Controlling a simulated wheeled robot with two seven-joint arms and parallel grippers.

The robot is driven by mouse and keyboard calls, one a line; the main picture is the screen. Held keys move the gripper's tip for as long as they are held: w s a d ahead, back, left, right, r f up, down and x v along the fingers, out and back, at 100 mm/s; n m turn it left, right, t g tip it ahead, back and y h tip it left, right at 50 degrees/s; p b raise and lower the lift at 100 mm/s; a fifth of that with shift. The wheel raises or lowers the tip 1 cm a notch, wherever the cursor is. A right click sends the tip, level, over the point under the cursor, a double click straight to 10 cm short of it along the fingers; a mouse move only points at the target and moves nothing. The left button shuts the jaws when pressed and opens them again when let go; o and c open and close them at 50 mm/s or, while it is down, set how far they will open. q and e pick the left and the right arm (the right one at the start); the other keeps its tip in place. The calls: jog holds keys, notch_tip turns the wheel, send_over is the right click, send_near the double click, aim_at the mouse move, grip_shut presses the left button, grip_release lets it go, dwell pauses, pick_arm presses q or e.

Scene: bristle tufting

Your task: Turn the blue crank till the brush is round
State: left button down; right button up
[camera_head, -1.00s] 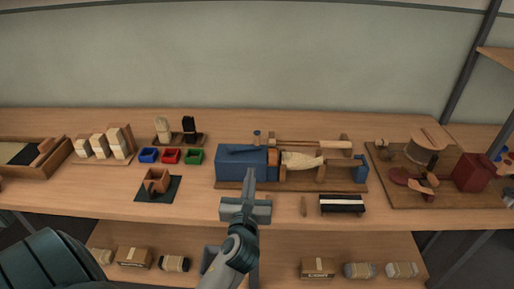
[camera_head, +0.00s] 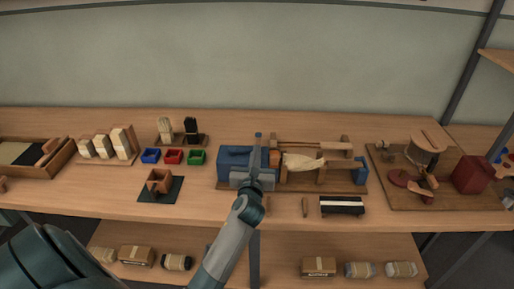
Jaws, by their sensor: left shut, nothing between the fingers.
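The blue machine box (camera_head: 228,158) stands on a wooden base (camera_head: 320,187) at the middle of the bench. The brush (camera_head: 302,161), a pale bristle shape swelling and tapering along its length, lies sideways in wooden supports to the right of the box. My left gripper (camera_head: 257,142) is shut and empty, reaching over the front of the box, with its fingertips at the box's back right. The blue crank's upright handle is at the fingertips and largely hidden by them; I cannot tell whether they touch. My right gripper is not in view.
Blue, red and green trays (camera_head: 173,157) and a wooden block on a dark mat (camera_head: 160,195) lie to the left. A black-and-white block (camera_head: 342,206) lies in front of the base. A board with a red box (camera_head: 472,173) stands at right.

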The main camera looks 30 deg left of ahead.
pick_arm(q)
jog(key=shift+w+a, duration=0.35)
jog(key=shift+w, duration=0.4)
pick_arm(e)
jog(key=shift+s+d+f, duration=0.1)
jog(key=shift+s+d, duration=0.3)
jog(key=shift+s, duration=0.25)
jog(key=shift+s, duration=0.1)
pick_arm(q)
jog(key=shift+w, duration=0.1)
